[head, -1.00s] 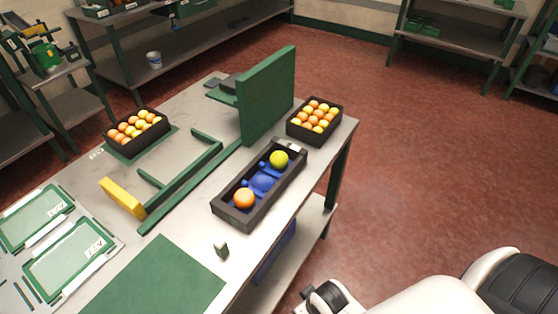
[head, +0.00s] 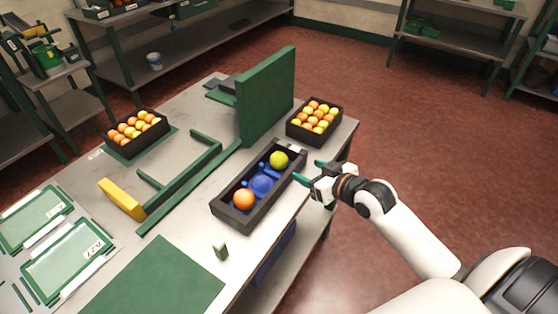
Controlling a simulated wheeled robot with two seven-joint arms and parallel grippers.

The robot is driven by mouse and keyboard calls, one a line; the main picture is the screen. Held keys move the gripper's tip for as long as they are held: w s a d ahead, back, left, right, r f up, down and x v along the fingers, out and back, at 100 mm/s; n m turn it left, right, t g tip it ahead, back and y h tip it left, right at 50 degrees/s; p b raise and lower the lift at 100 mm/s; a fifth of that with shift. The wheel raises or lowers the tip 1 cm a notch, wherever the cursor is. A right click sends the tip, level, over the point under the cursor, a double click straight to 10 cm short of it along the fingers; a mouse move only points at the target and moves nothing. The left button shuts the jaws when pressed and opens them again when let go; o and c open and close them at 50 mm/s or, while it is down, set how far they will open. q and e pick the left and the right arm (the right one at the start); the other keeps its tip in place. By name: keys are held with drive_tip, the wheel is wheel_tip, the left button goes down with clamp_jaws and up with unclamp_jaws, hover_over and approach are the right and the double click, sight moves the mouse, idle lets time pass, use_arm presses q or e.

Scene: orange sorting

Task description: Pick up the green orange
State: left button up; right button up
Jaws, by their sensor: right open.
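The green orange (head: 279,159), yellow-green and round, sits in the far end of a long dark tray (head: 228,215) near the table's right edge. An orange-coloured orange (head: 243,199) sits in the near end of the same tray, with a blue rounded holder (head: 262,184) between them. My right gripper (head: 308,172) is open and empty, just right of the tray's far half, with its fingers pointing left towards the green orange but apart from it. My left gripper is not in view.
A tall green panel (head: 267,97) stands behind the tray. A crate of oranges (head: 291,131) is at the table's far right corner, another crate (head: 112,142) at the left. Green rails and a yellow block (head: 122,199) lie left of the tray.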

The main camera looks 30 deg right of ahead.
sight(283, 159)
drive_tip(key=x, duration=0.5)
drive_tip(key=shift+w+r, duration=0.1)
drive_tip(key=shift+w, duration=0.3)
drive_tip(key=shift+p+x, duration=0.55)
drive_tip(key=shift+x, duration=2.6)
drive_tip(key=shift+s+a, duration=0.1)
drive_tip(key=shift+a, duration=0.05)
drive_tip(key=c, duration=0.7)
